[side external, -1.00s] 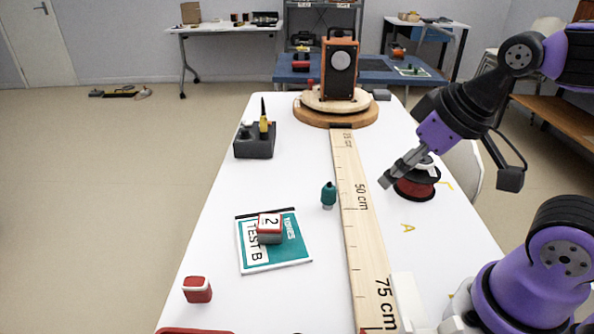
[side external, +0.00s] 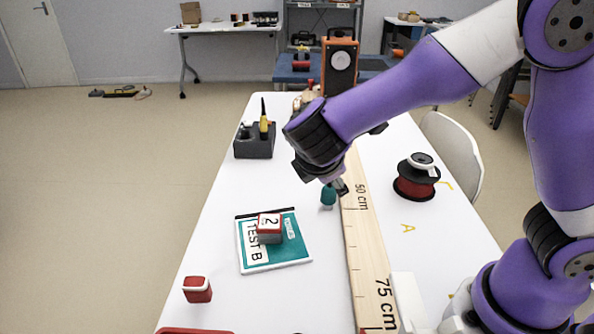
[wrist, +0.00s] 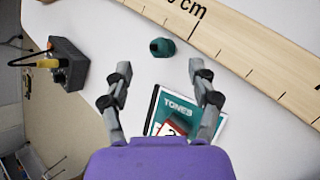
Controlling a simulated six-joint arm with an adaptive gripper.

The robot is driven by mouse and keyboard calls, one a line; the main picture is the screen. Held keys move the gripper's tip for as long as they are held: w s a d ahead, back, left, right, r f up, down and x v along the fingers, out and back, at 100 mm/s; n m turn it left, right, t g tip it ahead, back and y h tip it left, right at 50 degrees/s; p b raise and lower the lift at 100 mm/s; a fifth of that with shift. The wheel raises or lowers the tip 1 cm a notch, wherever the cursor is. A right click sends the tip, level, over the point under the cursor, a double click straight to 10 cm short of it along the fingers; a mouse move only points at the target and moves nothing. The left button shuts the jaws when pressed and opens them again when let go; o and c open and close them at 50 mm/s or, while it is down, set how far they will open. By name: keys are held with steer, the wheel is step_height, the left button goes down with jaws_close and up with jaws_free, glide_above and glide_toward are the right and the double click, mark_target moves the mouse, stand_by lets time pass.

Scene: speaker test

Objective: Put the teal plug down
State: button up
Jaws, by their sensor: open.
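The teal plug (side external: 328,197) stands upright on the white table, just left of the wooden ruler and behind the teal booklet. My gripper (side external: 340,187) hangs close to it in the side view and partly overlaps it there. In the wrist view my gripper (wrist: 159,71) is open with nothing between its fingers. There the teal plug (wrist: 161,47) shows just past the fingertips, roughly centred between them. I cannot tell how high the fingertips are above the table.
The long ruler (side external: 367,244) lies right of the plug. The TEST B booklet (side external: 285,255) bears a red and white block (side external: 269,230). A grey holder (side external: 254,146) with a yellow-handled tool stands behind left. A dark red spool (side external: 413,187) stands at right.

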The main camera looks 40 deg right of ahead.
mark_target(328, 190)
steer(key=a+f+n+h, duration=0.1)
steer(key=n, duration=0.1)
steer(key=a+f+n+h, duration=0.1)
steer(key=n, duration=0.1)
steer(key=a+f+n+t+h, duration=0.1)
steer(key=n+h, duration=0.1)
steer(key=shift+w+a+f+n, duration=0.2)
steer(key=shift+w+n, duration=0.1)
steer(key=shift+n, duration=0.1)
steer(key=shift+s+a+f+n+t+h, duration=0.1)
steer(key=shift+a+f+n+t+h, duration=0.05)
steer(key=shift+n+t+h, duration=0.3)
steer(key=shift+f+n, duration=0.1)
steer(key=shift+n, duration=0.15)
steer(key=x, duration=1)
steer(key=shift+f, duration=0.1)
jaws_close()
